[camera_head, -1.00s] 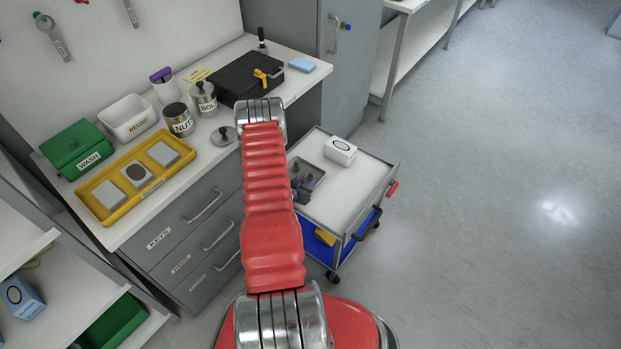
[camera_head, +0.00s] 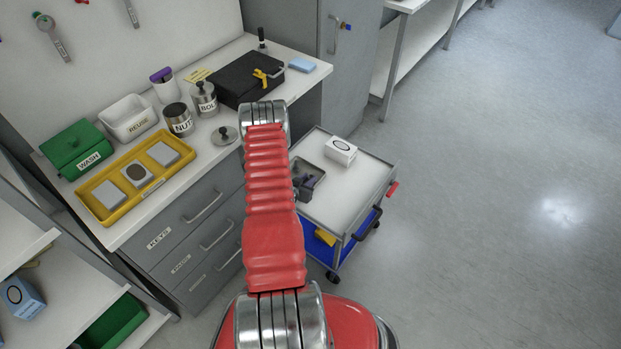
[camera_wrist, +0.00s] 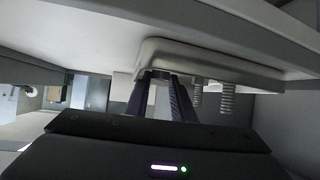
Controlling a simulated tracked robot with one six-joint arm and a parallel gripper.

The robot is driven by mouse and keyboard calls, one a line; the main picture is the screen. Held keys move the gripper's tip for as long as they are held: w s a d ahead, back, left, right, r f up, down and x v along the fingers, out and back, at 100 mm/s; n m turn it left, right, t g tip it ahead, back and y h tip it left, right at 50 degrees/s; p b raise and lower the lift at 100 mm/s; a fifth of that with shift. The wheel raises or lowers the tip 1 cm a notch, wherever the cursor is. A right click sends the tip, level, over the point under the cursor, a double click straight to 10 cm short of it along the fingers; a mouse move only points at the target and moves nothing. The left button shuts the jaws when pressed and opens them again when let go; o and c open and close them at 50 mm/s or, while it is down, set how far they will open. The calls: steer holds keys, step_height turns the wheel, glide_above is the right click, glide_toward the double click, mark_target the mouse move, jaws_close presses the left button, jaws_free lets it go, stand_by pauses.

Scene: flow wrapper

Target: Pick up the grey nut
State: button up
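My gripper (camera_wrist: 160,78) is at the grey metal tray (camera_wrist: 215,62) in the wrist view, which looks upside down. Its two dark purple fingers are apart, with a gap between them. Their tips reach the tray's near left end. I cannot make out the grey nut for certain; the spot between the fingertips is small and dark. Two threaded bolts (camera_wrist: 228,97) stand on the tray beside the fingers. In the head view my gripper (camera_head: 305,183) is low at the tray on the trolley, partly hidden by my red arm.
The trolley (camera_head: 345,205) carries a white box (camera_head: 341,151) behind the tray. The workbench at left holds a yellow tray (camera_head: 100,213), a nut canister (camera_head: 179,120), a bolt canister (camera_head: 204,98), a loose lid (camera_head: 225,135) and a black case (camera_head: 246,80). Open floor lies right.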

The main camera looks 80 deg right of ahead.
steer(key=shift+f, duration=0.15)
jaws_close()
step_height(320, 180, up, 10)
stand_by(0.8)
steer(key=shift+s, duration=0.1)
stand_by(0.4)
